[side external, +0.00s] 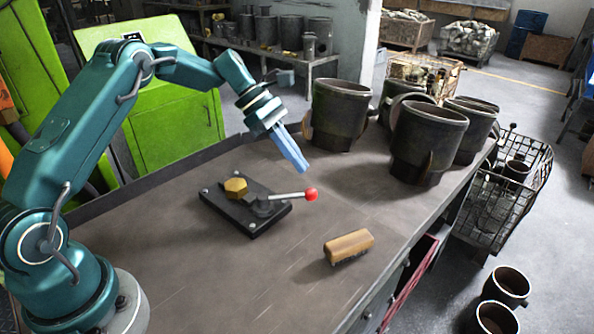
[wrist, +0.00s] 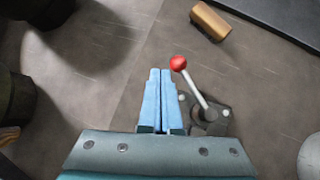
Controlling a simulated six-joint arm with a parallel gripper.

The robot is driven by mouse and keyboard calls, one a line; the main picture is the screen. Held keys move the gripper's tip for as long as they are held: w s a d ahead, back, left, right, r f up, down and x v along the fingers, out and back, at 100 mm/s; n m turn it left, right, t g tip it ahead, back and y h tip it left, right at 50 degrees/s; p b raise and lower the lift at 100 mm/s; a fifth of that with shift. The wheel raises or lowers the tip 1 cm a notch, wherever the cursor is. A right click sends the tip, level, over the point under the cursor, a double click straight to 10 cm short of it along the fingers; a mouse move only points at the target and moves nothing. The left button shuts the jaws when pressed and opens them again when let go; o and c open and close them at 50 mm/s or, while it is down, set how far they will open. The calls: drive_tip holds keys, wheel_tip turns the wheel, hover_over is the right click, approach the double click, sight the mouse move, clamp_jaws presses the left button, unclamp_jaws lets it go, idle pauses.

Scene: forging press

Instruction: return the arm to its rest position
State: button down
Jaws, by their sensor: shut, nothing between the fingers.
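My gripper (side external: 294,158) is at the end of my teal arm, raised above the workbench (side external: 200,270). Its blue fingers are together with nothing between them, and they point down and to the right in the side view. In the wrist view, my gripper (wrist: 158,74) also shows shut and empty. A black clamp fixture (side external: 250,222) with a brass hex piece (side external: 236,187) on it sits on the bench below and left of the gripper. Its lever ends in a red ball (side external: 311,194), which also shows beside the fingers in the wrist view (wrist: 178,63).
A wooden-backed brush (side external: 349,245) lies near the bench's front edge. Several large dark metal pots (side external: 428,140) stand at the bench's right end. A green cabinet (side external: 175,130) stands behind the bench. The bench front left of the brush is clear.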

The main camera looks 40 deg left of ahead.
drive_tip(key=shift+v, duration=0.75)
drive_tip(key=shift+d, duration=0.1)
drive_tip(key=s+d+r+m+t+y, duration=0.1)
drive_tip(key=s+d+r+m, duration=0.2)
drive_tip(key=s+r, duration=0.3)
drive_tip(key=s+d+r+m+t+y, duration=0.1)
drive_tip(key=s+d+r+m+y, duration=0.2)
drive_tip(key=r, duration=0.5)
drive_tip(key=s+d+m, duration=0.1)
drive_tip(key=s+m, duration=0.5)
drive_tip(key=s, duration=0.3)
drive_tip(key=s+a+f+m+t+y, duration=0.1)
drive_tip(key=s+a+f+m+y, duration=0.2)
drive_tip(key=s+f+m, duration=0.4)
drive_tip(key=shift+a+m, duration=0.35)
drive_tip(key=shift+m, duration=0.85)
